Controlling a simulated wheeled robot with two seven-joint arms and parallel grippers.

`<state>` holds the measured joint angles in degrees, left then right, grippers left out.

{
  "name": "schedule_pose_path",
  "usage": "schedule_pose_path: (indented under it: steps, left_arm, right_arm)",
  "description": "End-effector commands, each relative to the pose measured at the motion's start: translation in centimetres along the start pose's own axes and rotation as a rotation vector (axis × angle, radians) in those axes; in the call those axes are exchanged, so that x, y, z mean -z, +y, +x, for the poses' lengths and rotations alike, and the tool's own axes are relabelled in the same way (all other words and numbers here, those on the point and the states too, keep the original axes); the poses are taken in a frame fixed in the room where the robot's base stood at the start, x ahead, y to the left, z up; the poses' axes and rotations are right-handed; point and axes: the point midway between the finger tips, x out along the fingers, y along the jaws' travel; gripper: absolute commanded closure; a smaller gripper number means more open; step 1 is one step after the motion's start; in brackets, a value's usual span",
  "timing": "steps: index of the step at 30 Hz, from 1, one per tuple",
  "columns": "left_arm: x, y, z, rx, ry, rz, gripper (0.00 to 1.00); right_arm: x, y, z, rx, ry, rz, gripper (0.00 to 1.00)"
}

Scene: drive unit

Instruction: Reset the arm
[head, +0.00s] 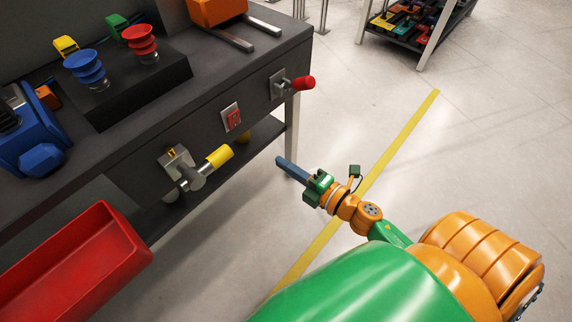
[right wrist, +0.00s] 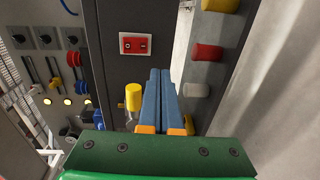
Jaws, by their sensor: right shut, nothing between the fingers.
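My right gripper (head: 281,161) is at the end of my green and orange arm, over the floor in front of the dark bench. Its blue fingers lie together, and it is shut and empty. In the right wrist view the gripper (right wrist: 160,72) shows its two fingers side by side, pointing toward the bench front. The yellow-handled lever (head: 219,156) is left of the fingertips in the head view, apart from them. It also shows beside the fingers in the right wrist view (right wrist: 133,96). My left gripper does not show in either view.
The bench (head: 225,78) front carries a red switch (head: 232,117) and a red-handled lever (head: 303,83). A red bin (head: 88,258) stands at lower left. Blue and red knobs sit on a black block (head: 120,88). Floor right of the yellow line (head: 400,140) is clear.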

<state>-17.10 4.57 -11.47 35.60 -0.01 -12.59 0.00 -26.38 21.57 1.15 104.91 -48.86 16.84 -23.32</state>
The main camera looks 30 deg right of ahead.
Motion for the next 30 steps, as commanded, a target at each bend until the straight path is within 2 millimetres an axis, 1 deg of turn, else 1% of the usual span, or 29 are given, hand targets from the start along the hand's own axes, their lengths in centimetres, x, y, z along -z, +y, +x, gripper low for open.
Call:
schedule_pose_path:
  steps: [10,11,12,13,14,16,17,18,20,21,23,24,26,27,29,30]
  left_arm:
    - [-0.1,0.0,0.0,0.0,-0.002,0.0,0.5]
    - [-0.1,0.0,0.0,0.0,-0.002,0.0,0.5]
    - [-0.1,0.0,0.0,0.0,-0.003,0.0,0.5]
    - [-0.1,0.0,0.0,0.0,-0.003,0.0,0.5]
    - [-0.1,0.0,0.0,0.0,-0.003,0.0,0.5]
    - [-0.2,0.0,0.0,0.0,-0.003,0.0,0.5]
    - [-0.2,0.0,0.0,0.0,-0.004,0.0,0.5]
    - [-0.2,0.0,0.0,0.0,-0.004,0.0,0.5]
    - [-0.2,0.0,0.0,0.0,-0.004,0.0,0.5]
    - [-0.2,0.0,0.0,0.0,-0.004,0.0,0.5]
    - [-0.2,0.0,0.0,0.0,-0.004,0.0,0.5]
    - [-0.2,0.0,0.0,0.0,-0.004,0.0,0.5]
    - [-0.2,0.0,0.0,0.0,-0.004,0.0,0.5]
    - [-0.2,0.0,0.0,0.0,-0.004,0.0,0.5]
    - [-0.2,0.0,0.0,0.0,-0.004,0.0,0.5]
    - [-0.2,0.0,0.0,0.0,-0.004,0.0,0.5]
  right_arm:
    - [0.0,-0.1,0.0,0.002,-0.002,0.004,1.0]
    - [-0.1,-0.4,0.0,0.009,-0.008,0.017,1.0]
    - [-0.5,-1.4,0.0,0.03,-0.029,0.058,1.0]
    - [-0.9,-2.8,-0.1,0.058,-0.055,0.109,1.0]
    - [-1.4,-4.7,-0.4,0.096,-0.093,0.18,1.0]
    - [-2.3,-10.7,-1.7,0.218,-0.216,0.399,1.0]
    - [-2.4,-13.7,-2.7,0.279,-0.281,0.504,1.0]
    - [-2.2,-17.5,-4.2,0.359,-0.368,0.636,1.0]
    - [-1.3,-22.4,-6.8,0.467,-0.49,0.804,1.0]
    - [-0.5,-25.1,-8.6,0.532,-0.567,0.895,1.0]
    - [1.1,-28.5,-11.4,0.623,-0.674,1.014,1.0]
    - [2.1,-30.4,-13.2,0.678,-0.743,1.081,1.0]
    - [3.8,-32.7,-15.9,0.755,-0.841,1.167,1.0]
    - [5.0,-34.0,-17.7,0.803,-0.906,1.219,1.0]
    - [6.8,-35.5,-20.4,0.874,-1.003,1.286,1.0]
    - [8.1,-36.4,-22.1,0.92,-1.067,1.326,1.0]
